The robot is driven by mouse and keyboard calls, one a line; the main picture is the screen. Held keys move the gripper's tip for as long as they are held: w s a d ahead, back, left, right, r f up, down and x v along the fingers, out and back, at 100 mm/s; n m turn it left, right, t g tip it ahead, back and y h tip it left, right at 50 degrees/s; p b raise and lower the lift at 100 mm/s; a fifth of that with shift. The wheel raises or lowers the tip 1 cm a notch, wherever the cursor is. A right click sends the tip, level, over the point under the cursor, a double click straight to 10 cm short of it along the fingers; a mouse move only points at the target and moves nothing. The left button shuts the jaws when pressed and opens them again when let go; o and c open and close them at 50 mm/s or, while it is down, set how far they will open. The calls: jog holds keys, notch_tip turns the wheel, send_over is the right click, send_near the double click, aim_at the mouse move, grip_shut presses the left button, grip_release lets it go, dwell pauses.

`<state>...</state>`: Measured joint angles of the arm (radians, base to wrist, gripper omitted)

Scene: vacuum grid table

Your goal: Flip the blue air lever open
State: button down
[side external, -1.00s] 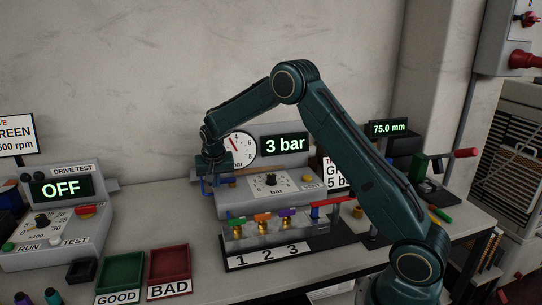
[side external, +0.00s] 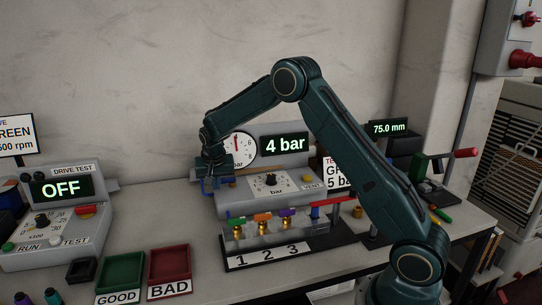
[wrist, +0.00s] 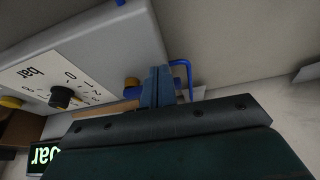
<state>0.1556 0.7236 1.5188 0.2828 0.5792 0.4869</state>
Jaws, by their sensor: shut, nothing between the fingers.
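The blue air lever (side external: 204,187) shows at the left end of the pressure unit (side external: 232,207), just below my gripper (side external: 212,176). In the wrist view the lever is a thin bent blue bar (wrist: 187,69) right beside the fingertips. My gripper's two blue-grey fingers (wrist: 158,80) are together with nothing between them. I cannot tell whether they touch the lever. The gripper hides part of the lever in the side view. The unit's display (side external: 285,145) reads 4 bar, and the round gauge (side external: 240,150) stands behind my gripper.
A manifold with coloured levers (side external: 262,228) stands in front of the unit, behind labels 1, 2 and 3. The green GOOD tray (side external: 120,272) and red BAD tray (side external: 169,264) lie at front left. The drive test box (side external: 60,215) is further left. Bare bench lies between.

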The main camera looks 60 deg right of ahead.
jog(key=shift+s+a+r, duration=0.2)
jog(key=shift+s+a, duration=0.3)
jog(key=shift+s+a+r, duration=0.2)
jog(key=shift+s+a, duration=0.25)
jog(key=shift+a, duration=0.05)
jog(key=v, duration=0.9)
jog(key=shift+s+r, duration=0.1)
jog(key=shift+r, duration=0.05)
jog(key=s+a+r+n+t+y, duration=0.1)
jog(key=s+a+r+n, duration=0.15)
jog(key=s+r, duration=0.4)
jog(key=s+a+r+n+t+y, duration=0.15)
jog(key=s+a+r, duration=0.25)
jog(key=s, duration=0.6)
jog(key=s+a+n, duration=0.2)
jog(key=s, duration=0.7)
jog(key=s+a+f+n, duration=0.1)
jog(key=s+a+n, duration=0.1)
jog(key=s, duration=0.7)
jog(key=shift+a+f+n+y, duration=0.2)
jog(key=shift+n+y, duration=0.15)
jog(key=shift+n, duration=0.45)
